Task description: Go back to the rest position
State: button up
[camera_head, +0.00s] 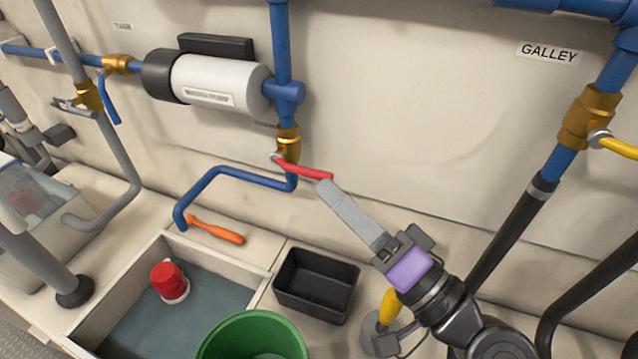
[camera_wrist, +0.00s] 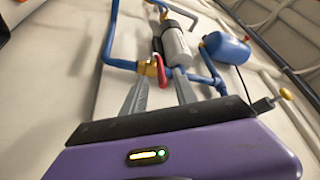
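My gripper (camera_head: 330,188) reaches up and left toward the wall pipes. Its fingertips are at the free end of the red valve handle (camera_head: 303,170), which sticks out to the right from a brass valve (camera_head: 288,143) on the blue pipe. In the wrist view, the two grey fingers (camera_wrist: 160,86) stand apart with a clear gap. The red handle (camera_wrist: 161,71) appears at the tips, between the fingers. I cannot tell whether a finger touches it. Nothing is gripped.
A white pump (camera_head: 215,80) is on the wall. Below are a black bin (camera_head: 315,283), a green bucket (camera_head: 250,340), an orange-handled tool (camera_head: 215,230) and a red-and-white object (camera_head: 169,281) in a basin. A yellow handle (camera_head: 618,147) is at right.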

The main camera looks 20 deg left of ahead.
jog(key=shift+v, duration=0.9)
jog(key=w+d+m+t+h, duration=0.2)
jog(key=w+d+t, duration=0.1)
jog(key=w+t, duration=0.15)
jog(key=s+d+f+m+t+h, duration=0.2)
jog(key=d+f+t+h, duration=0.1)
jog(key=d+f+h, duration=0.4)
jog(key=s+d+f+m+t+h, duration=0.25)
jog(key=d+t+h, duration=0.2)
jog(key=d, duration=0.45)
jog(key=s+d+f+n+g+h+p, duration=0.1)
jog(key=s+d+f+h, duration=0.1)
jog(key=s, duration=0.7)
jog(key=s+d+f+n+g+h+p, duration=0.1)
jog(key=s+d+n+g+h, duration=0.1)
jog(key=s+d, duration=0.3)
jog(key=s+d+f+n+g+h+p, duration=0.1)
jog(key=s+d, duration=0.3)
jog(key=s, duration=0.9)
jog(key=shift+f+h, duration=0.75)
jog(key=shift+f, duration=0.1)
jog(key=shift+d+n, duration=0.15)
jog(key=shift+n, duration=0.1)
